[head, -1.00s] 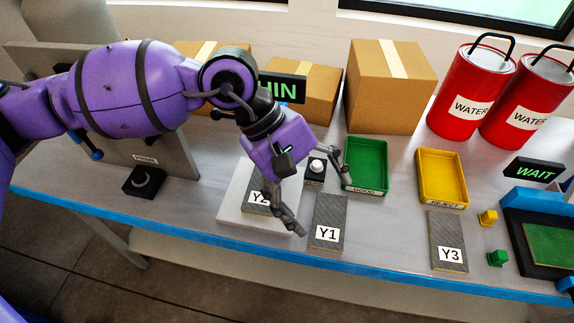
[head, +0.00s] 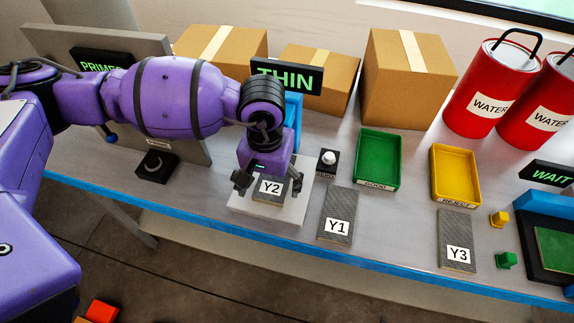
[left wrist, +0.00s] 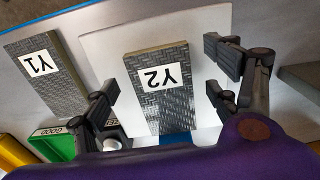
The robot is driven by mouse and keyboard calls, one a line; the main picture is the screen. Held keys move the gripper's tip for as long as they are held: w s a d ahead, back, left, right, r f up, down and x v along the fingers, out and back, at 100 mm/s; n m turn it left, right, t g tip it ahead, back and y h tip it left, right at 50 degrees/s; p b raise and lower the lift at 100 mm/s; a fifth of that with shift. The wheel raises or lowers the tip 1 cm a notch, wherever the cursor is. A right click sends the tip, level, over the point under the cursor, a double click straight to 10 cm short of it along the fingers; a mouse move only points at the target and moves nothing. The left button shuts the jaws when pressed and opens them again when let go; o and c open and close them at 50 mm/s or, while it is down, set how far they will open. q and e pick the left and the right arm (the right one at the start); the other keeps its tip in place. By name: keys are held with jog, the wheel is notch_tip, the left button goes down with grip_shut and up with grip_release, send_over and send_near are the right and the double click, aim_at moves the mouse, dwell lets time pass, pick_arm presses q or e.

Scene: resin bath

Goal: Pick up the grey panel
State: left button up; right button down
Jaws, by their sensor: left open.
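Three grey textured panels show in the head view. The panel Y2 (head: 270,188) lies on a white block (head: 264,213), Y1 (head: 340,212) lies on the table to its right, and Y3 (head: 457,238) lies further right. My left gripper (head: 268,185) is over Y2, pointing down, open and empty. In the left wrist view, my left gripper (left wrist: 162,90) has its fingers apart on either side of Y2 (left wrist: 159,100), with gaps to the panel. Y1 (left wrist: 47,80) lies beyond one finger. My right gripper is not in view.
A green GOOD tray (head: 378,160) and yellow REJECT tray (head: 456,173) stand to the right. A small white-topped button (head: 328,160) is close beside the block. A THIN sign (head: 286,77) and cardboard boxes (head: 408,80) stand behind. The blue table edge runs along the front.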

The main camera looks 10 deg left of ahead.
pick_arm(q)
jog(key=shift+f, duration=0.45)
jog(key=shift+c, duration=0.3)
jog(key=c, duration=1.3)
jog(key=shift+r, duration=0.2)
jog(key=shift+c, duration=0.2)
